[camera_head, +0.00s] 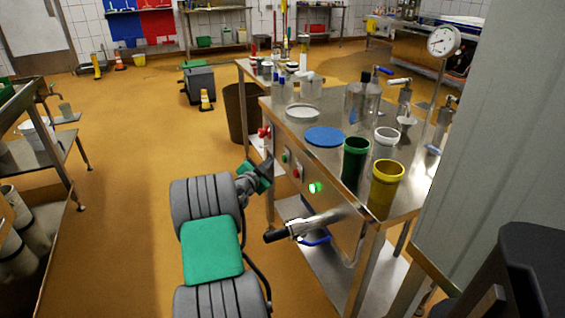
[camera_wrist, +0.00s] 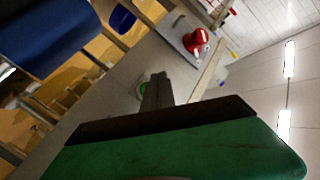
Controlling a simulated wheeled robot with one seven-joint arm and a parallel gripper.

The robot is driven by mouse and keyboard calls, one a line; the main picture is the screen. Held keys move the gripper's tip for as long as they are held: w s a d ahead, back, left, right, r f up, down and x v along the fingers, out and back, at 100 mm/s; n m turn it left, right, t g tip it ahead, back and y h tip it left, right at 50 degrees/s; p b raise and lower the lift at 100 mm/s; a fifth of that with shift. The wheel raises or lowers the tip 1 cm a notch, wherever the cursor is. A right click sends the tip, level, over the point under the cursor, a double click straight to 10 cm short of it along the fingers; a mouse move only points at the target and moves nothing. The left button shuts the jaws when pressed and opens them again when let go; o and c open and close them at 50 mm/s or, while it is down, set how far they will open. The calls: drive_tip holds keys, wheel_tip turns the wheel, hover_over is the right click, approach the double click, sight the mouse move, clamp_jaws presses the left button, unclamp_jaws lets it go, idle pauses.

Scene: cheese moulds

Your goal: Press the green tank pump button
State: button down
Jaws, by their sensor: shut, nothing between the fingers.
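On the front panel of the steel table, a small unlit green button (camera_head: 284,157) sits just right of my gripper (camera_head: 268,163) in the head view. A lit green button (camera_head: 315,188) sits lower right on the same panel. In the wrist view, a green round button (camera_wrist: 143,91) shows partly behind the fingers of my gripper (camera_wrist: 156,76). The fingers are shut and empty, pointing at the panel. They hide part of that button, and I cannot tell whether they touch it. No readable label shows which button is the tank pump's.
A red button (camera_head: 297,173) lies between the two green ones. A large red knob (camera_wrist: 197,40) is near the fingers in the wrist view. A steel pipe with a black end (camera_head: 300,228) juts out below the panel. The steel table (camera_head: 260,110) carries several cups. Open floor lies left.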

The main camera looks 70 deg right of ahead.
drive_tip(key=shift+w+a+b, duration=0.65)
drive_tip(key=shift+w+a, duration=0.45)
